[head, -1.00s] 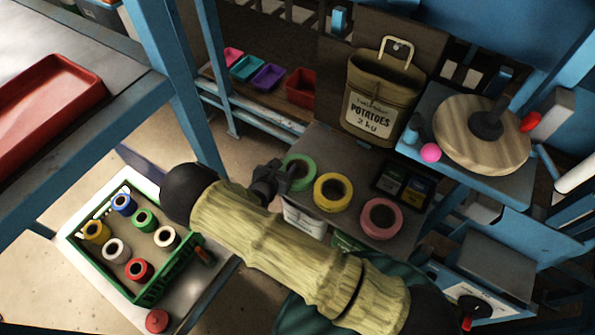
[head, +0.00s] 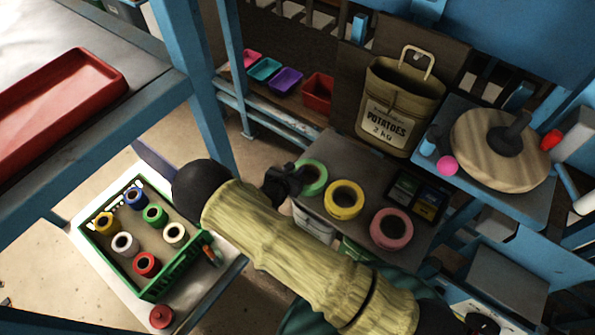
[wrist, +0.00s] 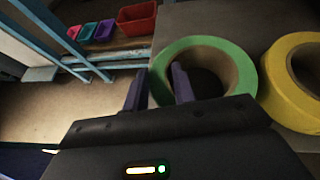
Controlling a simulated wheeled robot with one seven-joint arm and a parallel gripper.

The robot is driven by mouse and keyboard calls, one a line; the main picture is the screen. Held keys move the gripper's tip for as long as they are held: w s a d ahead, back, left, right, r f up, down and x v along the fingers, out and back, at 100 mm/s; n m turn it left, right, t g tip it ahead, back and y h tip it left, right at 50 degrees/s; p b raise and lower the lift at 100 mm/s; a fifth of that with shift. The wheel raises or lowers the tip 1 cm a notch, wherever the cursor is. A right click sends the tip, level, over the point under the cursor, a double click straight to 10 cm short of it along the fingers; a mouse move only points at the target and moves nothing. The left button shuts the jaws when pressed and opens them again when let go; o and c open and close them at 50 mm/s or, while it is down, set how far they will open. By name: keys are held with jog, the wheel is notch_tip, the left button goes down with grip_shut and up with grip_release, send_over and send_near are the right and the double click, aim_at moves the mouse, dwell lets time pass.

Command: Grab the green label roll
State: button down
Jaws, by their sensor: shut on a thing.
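The green label roll (head: 313,178) is a flat ring at the left end of a row of rolls on the grey bench top (head: 362,168). It also shows in the wrist view (wrist: 243,68). My gripper (head: 296,178) reaches it from the left. In the wrist view my gripper (wrist: 159,78) is shut on the roll's left wall, with one finger inside the ring and one outside. The roll looks level with the bench top; I cannot tell if it is lifted at all. My arm hides part of the bench front.
A yellow roll (head: 344,215) sits close right of the green one, then a pink roll (head: 391,243). A potato sack (head: 385,128) stands behind. A green crate (head: 160,291) of small spools is lower left. Small coloured bins (head: 318,94) line the back shelf.

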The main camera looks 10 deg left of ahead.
notch_tip(320, 180, up, 9)
jog(key=shift+r+b, duration=0.2)
jog(key=shift+b, duration=0.65)
